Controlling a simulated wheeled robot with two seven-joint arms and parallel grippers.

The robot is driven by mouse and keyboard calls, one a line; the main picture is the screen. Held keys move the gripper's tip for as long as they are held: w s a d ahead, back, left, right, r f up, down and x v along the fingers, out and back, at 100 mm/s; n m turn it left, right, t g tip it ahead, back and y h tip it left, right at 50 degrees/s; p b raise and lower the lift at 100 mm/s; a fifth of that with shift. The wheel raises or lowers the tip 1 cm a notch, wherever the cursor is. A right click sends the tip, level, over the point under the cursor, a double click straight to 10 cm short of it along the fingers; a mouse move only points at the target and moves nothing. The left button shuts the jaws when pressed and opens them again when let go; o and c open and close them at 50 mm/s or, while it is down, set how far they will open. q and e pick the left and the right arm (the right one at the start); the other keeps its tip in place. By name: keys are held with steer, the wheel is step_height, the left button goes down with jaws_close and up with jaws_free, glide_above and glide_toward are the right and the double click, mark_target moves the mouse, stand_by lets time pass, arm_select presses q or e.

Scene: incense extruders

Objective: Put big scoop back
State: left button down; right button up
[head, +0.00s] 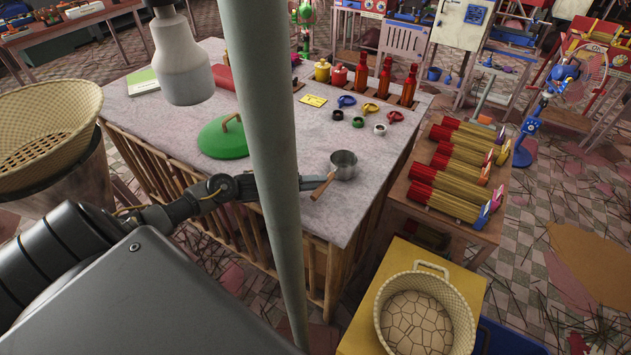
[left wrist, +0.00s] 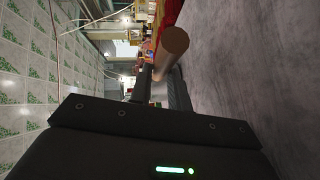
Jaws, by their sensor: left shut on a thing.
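The big scoop (head: 344,166) is a round metal cup with a brown wooden handle. It is at the near right part of the grey-topped table (head: 290,143). My left gripper (head: 314,183) is shut on its handle, and the cup points away to the right. In the left wrist view the round brown handle (left wrist: 172,48) sticks out at the fingers, close beside the grey tabletop. I cannot tell whether the cup touches the table. A pole hides part of my left forearm. My right gripper is not in view.
Small blue, yellow and red scoops (head: 370,107) lie farther back, near several red bottles (head: 384,81). A green lid (head: 222,138) lies left of the pole (head: 270,130). Incense bundles (head: 455,165) fill a side table. A basket (head: 425,312) stands at the front right.

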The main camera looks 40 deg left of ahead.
arm_select(q)
steer(key=c, duration=1.3)
jaws_free()
steer(key=shift+f, duration=0.1)
steer(key=shift+s+a, duration=0.2)
steer(key=b+v, duration=0.1)
steer(key=v, duration=0.9)
steer(key=shift+s+a, duration=0.15)
steer(key=shift+s, duration=0.05)
steer(key=shift+s+a+r, duration=0.25)
steer(key=shift+s+a, duration=0.1)
steer(key=shift+s, duration=0.05)
